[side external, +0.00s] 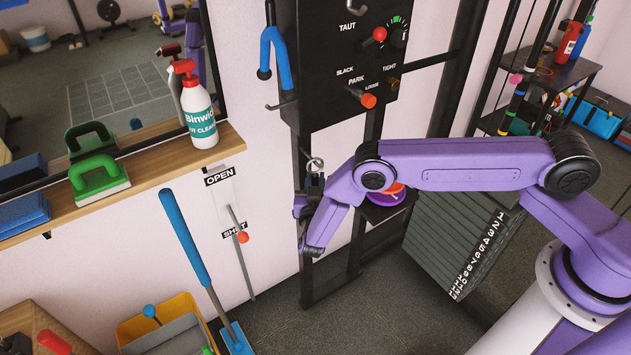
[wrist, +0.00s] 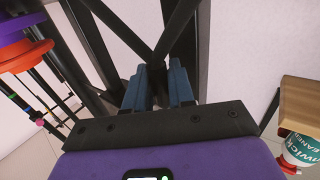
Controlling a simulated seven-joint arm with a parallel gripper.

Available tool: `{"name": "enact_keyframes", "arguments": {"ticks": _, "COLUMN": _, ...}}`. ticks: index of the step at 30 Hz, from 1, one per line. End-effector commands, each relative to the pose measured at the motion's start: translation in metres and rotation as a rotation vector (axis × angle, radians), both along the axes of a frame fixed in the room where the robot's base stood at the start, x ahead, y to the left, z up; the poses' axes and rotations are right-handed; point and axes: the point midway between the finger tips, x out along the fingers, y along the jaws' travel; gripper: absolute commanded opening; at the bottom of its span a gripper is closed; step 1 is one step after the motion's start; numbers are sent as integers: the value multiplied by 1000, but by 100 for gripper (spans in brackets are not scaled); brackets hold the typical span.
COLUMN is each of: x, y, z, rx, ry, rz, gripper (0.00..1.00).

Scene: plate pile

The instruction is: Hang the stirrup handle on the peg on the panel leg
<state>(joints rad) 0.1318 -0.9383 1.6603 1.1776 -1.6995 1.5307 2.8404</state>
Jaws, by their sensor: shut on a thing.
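My gripper (side external: 314,186) is beside the black panel leg (side external: 313,265), below the control panel (side external: 345,60). Its two blue fingers also show in the wrist view (wrist: 163,78), shut on a dark piece. I take this to be the stirrup handle (wrist: 163,45), whose dark bars appear to spread in a V beyond the fingers. Much of the handle is hidden by my fingers. A small bright metal ring or knob (side external: 315,164) shows just above the gripper. I cannot tell whether it is the peg or part of the handle.
A bare metal hook (side external: 282,105) and a blue forked handle (side external: 275,58) are on the panel's left side. A shelf (side external: 150,160) with a spray bottle (side external: 197,112) and green brush (side external: 96,172) is at left. A weight stack (side external: 460,240) stands right of the legs.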

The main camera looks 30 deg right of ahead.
Motion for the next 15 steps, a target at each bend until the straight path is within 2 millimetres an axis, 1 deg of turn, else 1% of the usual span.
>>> {"name": "enact_keyframes", "arguments": {"ticks": 3, "x": 0, "y": 0, "z": 1, "rx": 0, "ry": -2, "rz": 0, "gripper": 0}}
{"name": "enact_keyframes", "arguments": {"ticks": 4, "x": 0, "y": 0, "z": 1, "rx": 0, "ry": -2, "rz": 0, "gripper": 27}}
{"name": "enact_keyframes", "arguments": {"ticks": 5, "x": 0, "y": 0, "z": 1, "rx": 0, "ry": -2, "rz": 0, "gripper": 37}}
{"name": "enact_keyframes", "arguments": {"ticks": 6, "x": 0, "y": 0, "z": 1, "rx": 0, "ry": -1, "rz": 0, "gripper": 50}}
{"name": "enact_keyframes", "arguments": {"ticks": 7, "x": 0, "y": 0, "z": 1, "rx": 0, "ry": -1, "rz": 0, "gripper": 53}}
{"name": "enact_keyframes", "arguments": {"ticks": 15, "x": -1, "y": 0, "z": 0, "rx": 0, "ry": 1, "rz": 0, "gripper": 53}}
